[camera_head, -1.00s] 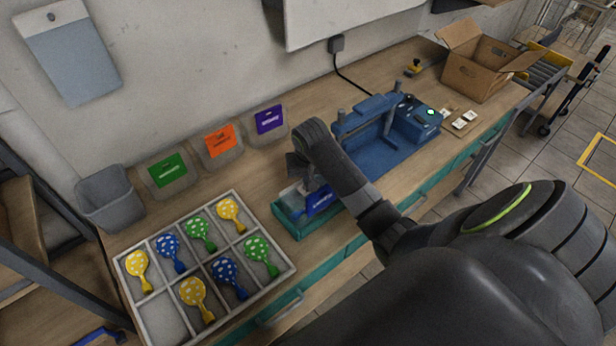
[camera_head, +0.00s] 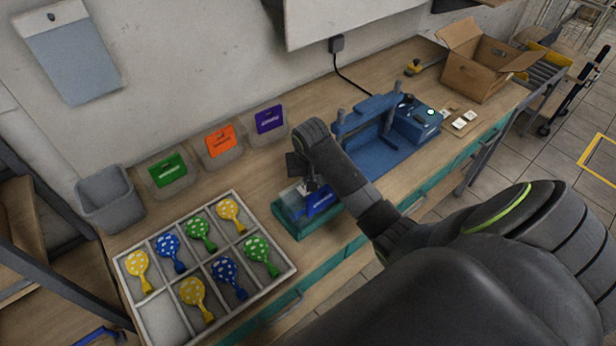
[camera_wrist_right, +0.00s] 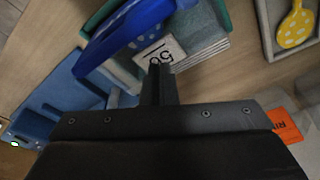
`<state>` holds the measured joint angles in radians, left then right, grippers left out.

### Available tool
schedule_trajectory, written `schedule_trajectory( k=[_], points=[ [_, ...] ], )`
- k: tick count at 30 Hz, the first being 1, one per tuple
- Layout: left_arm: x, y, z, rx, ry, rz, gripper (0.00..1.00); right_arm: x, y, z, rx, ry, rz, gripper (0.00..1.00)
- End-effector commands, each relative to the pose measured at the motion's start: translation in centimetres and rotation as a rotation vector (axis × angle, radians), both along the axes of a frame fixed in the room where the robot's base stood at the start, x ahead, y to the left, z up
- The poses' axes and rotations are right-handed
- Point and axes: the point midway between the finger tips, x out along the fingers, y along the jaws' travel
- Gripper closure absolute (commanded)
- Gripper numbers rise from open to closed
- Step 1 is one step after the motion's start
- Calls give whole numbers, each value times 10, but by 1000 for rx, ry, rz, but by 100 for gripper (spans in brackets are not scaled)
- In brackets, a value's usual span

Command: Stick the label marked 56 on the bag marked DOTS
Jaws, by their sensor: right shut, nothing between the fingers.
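A small white label marked 56 (camera_wrist_right: 161,53) shows in the right wrist view, against a grey-green stack beside a blue, upright-looking piece (camera_wrist_right: 130,28). My right gripper (camera_wrist_right: 160,72) is shut, with its fingertips at the label's edge and nothing held. In the head view my right gripper (camera_head: 308,184) is over the teal tray (camera_head: 290,226), close to the blue piece (camera_head: 320,203). I cannot read DOTS anywhere. Bags with green (camera_head: 168,170), orange (camera_head: 220,141) and purple (camera_head: 269,119) headers stand at the wall. My left gripper is out of view.
A divided tray (camera_head: 284,282) of dotted balloon shapes lies at front left. A grey bin (camera_head: 108,200) stands behind it. A blue press (camera_head: 372,152), small white cards (camera_head: 460,124) and an open cardboard box (camera_head: 474,75) are to the right.

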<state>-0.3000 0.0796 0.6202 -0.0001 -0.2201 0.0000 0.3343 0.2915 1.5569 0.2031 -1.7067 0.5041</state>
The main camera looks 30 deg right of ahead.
Motion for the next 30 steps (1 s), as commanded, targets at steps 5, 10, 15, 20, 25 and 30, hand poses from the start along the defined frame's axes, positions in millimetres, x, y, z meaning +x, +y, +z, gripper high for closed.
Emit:
schedule_trajectory(
  k=[5, 10, 15, 20, 25, 30],
  points=[
    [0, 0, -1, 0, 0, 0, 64, 0, 0, -2, 0, 1, 0, 100],
    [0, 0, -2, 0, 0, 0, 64, 0, 0, -5, 0, 1, 0, 100],
    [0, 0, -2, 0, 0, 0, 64, 0, 0, -8, 0, 0, 0, 100],
    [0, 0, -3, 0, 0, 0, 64, 0, 0, -10, 0, 0, 0, 100],
    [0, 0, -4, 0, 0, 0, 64, 0, 0, -12, 0, 0, 0, 100],
    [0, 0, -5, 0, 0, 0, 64, 0, 0, -15, 0, 0, 0, 100]
  ],
)
